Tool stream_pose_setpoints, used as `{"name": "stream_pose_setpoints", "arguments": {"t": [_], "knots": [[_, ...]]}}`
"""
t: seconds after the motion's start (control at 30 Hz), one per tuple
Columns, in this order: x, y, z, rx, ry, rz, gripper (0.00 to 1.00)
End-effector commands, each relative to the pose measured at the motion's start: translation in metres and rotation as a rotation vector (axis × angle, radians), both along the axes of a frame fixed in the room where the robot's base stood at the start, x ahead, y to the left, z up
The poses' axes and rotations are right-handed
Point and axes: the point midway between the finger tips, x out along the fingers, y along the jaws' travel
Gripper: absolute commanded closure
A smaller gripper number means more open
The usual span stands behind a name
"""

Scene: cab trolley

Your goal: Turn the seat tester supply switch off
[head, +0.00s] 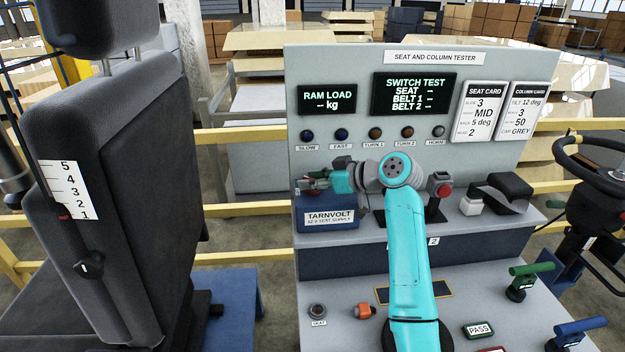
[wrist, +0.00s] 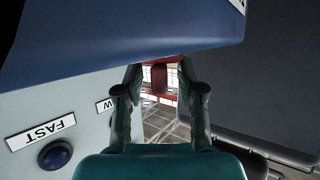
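The supply is a blue box (head: 327,221) labelled TARNVOLT, at the left end of the tester's shelf. Its blue surface (wrist: 110,45) fills the top of the wrist view. My gripper (head: 308,183) is just above the box, pointing left. In the wrist view my gripper (wrist: 160,75) has its two fingers apart. A small red part (wrist: 159,76) shows between the fingertips, with gaps on both sides. It may be the supply switch, but I cannot tell for sure. The fingers hide the box's top in the head view, and no switch position can be read.
The grey panel (head: 400,60) rises behind my gripper, with a row of buttons; the FAST button (wrist: 55,154) is close by in the wrist view. The dark seat (head: 125,190) is at the left.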

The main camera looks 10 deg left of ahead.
Motion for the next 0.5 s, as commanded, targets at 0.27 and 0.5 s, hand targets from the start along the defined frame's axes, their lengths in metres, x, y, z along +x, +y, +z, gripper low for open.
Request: {"name": "stream_pose_setpoints", "arguments": {"t": [0.27, 0.5], "knots": [[0.0, -0.002, 0.002, 0.001, -0.001, -0.001, 0.61], [-0.01, -0.03, 0.014, 0.002, -0.004, -0.003, 0.61]]}}
